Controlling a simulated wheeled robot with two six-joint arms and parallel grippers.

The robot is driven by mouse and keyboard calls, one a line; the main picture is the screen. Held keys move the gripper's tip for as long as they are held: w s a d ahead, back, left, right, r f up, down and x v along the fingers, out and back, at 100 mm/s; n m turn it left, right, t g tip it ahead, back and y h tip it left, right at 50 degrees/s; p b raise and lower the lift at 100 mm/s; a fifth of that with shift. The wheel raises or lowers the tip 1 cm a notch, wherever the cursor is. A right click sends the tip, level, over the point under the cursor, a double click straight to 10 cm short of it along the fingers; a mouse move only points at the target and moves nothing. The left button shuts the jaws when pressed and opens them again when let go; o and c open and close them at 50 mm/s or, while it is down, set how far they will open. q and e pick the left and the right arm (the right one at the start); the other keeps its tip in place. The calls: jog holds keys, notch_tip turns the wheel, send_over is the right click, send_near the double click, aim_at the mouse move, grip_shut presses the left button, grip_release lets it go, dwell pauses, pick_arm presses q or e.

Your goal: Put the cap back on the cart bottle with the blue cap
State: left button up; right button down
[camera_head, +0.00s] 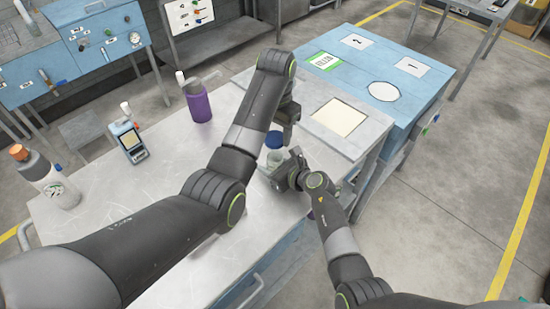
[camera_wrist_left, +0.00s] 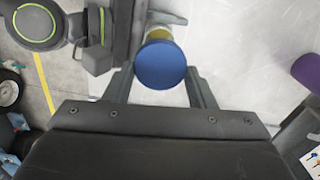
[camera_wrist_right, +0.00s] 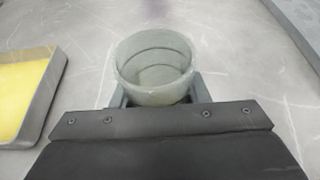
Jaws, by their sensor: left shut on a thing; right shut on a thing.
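The blue cap (camera_head: 275,139) is in my left gripper (camera_head: 283,126), above the work table. In the left wrist view the round blue cap (camera_wrist_left: 160,64) sits between the two fingers, with a yellowish band just beyond it. My right gripper (camera_head: 289,171) is shut around a clear bottle (camera_head: 273,159) directly below the cap. In the right wrist view the bottle (camera_wrist_right: 155,68) shows a round, see-through wall and an open-looking mouth, with no cap in that view. I cannot tell how wide the gap between cap and bottle is.
A shallow tray with a yellow pad (camera_head: 339,117) lies right of the grippers. A blue cabinet (camera_head: 395,112) stands beyond.

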pick_arm(q)
send_over(277, 152)
jog(key=s, duration=0.2)
jog(key=shift+w+a+f, duration=0.1)
jog(key=shift+w+f, duration=0.05)
jog(key=shift+f, duration=0.9)
jog(key=shift+w+a+f, duration=0.1)
jog(key=shift+f, duration=0.95)
jog(key=shift+f, duration=0.15)
jog(key=shift+f, duration=0.75)
jog(key=shift+f, duration=0.7)
jog(key=o, duration=0.9)
jog(key=shift+s+f, duration=0.1)
jog(key=shift+s, duration=0.05)
jog(key=shift+o, duration=0.2)
jog(key=shift+d, duration=0.15)
jog(key=shift+s, duration=0.1)
jog(key=shift+d+r, duration=0.1)
jog(key=shift+r, duration=2.3)
